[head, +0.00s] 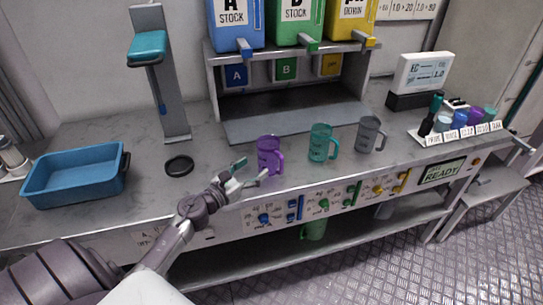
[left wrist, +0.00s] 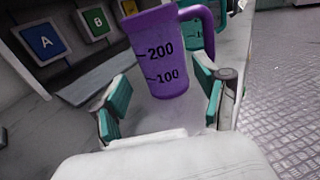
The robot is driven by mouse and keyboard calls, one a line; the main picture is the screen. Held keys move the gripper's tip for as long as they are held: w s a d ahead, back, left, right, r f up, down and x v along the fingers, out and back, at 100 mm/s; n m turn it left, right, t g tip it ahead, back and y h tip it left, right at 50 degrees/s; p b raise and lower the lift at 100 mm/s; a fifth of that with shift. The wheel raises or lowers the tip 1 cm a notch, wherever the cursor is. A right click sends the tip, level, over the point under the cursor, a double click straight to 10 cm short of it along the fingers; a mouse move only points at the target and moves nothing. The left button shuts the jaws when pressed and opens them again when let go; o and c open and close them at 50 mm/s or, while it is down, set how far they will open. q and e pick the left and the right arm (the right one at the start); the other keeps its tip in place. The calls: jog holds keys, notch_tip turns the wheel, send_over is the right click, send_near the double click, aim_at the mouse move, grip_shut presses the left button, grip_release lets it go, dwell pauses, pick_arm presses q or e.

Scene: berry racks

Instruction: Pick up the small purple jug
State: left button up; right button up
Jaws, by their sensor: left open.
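The small purple jug (head: 269,156) stands upright on the grey counter, with its handle on the right. In the left wrist view the purple jug (left wrist: 166,62) shows its 200 and 100 marks, straight ahead of my gripper. My left gripper (head: 250,174) is open just in front and to the left of the jug. In the left wrist view its teal-padded fingers (left wrist: 160,104) are spread on both sides, with the jug's base beyond and between them. I cannot tell whether they touch it. My right gripper is not in view.
A teal jug (head: 321,145) and a grey jug (head: 369,135) stand to the right of the purple one. A black ring (head: 179,166) and a blue tray (head: 76,176) are on the left. A dispenser rack (head: 212,87) stands behind. Knobs line the counter's front.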

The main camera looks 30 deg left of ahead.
aim_at(261, 163)
pick_arm(q)
jog(key=shift+w+d+r+p, duration=0.15)
jog(key=shift+w+p, duration=0.15)
jog(key=shift+w, duration=0.7)
jog(key=w, duration=0.2)
jog(key=w+p, duration=0.1)
jog(key=shift+w+d, duration=0.3)
jog(key=shift+w, duration=0.35)
jog(key=c, duration=0.8)
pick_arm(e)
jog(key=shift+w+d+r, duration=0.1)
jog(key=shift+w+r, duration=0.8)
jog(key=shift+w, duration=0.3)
